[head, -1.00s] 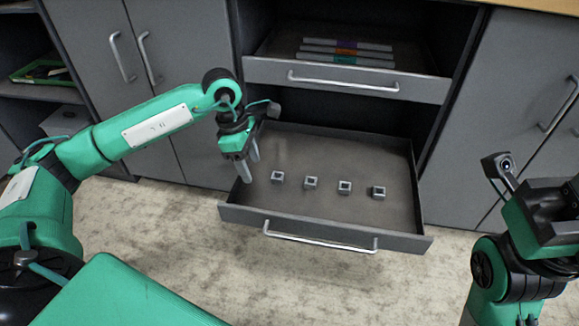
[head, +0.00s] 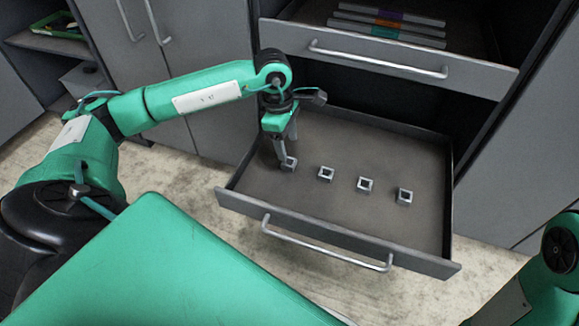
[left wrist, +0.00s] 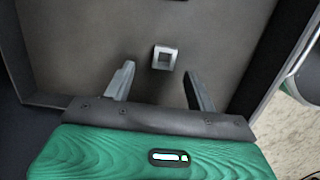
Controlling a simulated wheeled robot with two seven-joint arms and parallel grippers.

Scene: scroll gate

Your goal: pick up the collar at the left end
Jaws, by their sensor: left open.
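Several small grey square collars stand in a row on the floor of the open lower drawer (head: 345,243). The collar at the left end (head: 289,164) is right by the fingertips of my left gripper (head: 284,157), which partly cover it in the head view. In the left wrist view this collar (left wrist: 164,57) shows its square hole and lies ahead of and between the two open fingers (left wrist: 158,85), with nothing held. The other collars, the second (head: 326,174), the third (head: 364,185) and the right-end one (head: 405,196), stand apart. My right gripper is out of view.
The upper drawer (head: 400,66), with flat coloured-label items (head: 390,22) in it, is partly open behind and above. The lower drawer's side wall (head: 447,195) and front handle (head: 325,243) bound the space. The drawer floor behind the collars is clear.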

